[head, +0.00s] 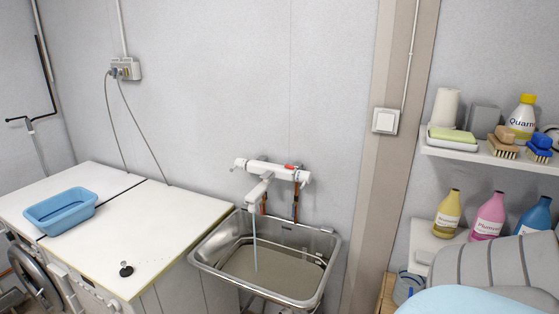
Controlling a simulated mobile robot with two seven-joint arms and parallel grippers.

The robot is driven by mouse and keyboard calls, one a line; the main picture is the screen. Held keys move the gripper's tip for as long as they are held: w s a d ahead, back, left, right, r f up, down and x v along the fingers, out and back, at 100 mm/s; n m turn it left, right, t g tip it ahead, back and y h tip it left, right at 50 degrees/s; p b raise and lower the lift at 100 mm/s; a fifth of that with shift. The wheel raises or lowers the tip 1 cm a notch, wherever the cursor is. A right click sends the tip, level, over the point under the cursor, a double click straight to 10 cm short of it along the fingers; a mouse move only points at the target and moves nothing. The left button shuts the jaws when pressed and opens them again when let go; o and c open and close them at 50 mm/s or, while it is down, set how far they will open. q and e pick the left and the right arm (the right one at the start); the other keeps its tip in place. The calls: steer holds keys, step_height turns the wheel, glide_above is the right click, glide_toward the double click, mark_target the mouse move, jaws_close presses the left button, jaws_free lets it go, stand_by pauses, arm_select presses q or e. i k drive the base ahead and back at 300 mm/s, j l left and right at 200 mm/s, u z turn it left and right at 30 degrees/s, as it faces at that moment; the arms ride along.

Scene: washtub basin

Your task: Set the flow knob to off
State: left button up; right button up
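A white wall tap (272,172) is fixed above the metal washtub basin (328,243). It has a knob at each end: a left knob (240,164) and a right knob (302,176), with a small red part (291,167) close to the right one. I cannot tell from this view which of them is the flow knob, or read any markings. A thin stream of water (255,245) falls from the spout (256,194) into the basin. Neither of my grippers is in view.
White worktops (165,222) with a blue tub (60,210) and a small black object (126,270) stand left of the basin. A right-hand shelf (490,156) holds brushes and a bottle. More bottles (488,217) stand below. The wall space around the tap is clear.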

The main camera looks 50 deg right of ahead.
mark_target(239, 163)
steer(key=z, duration=1.4)
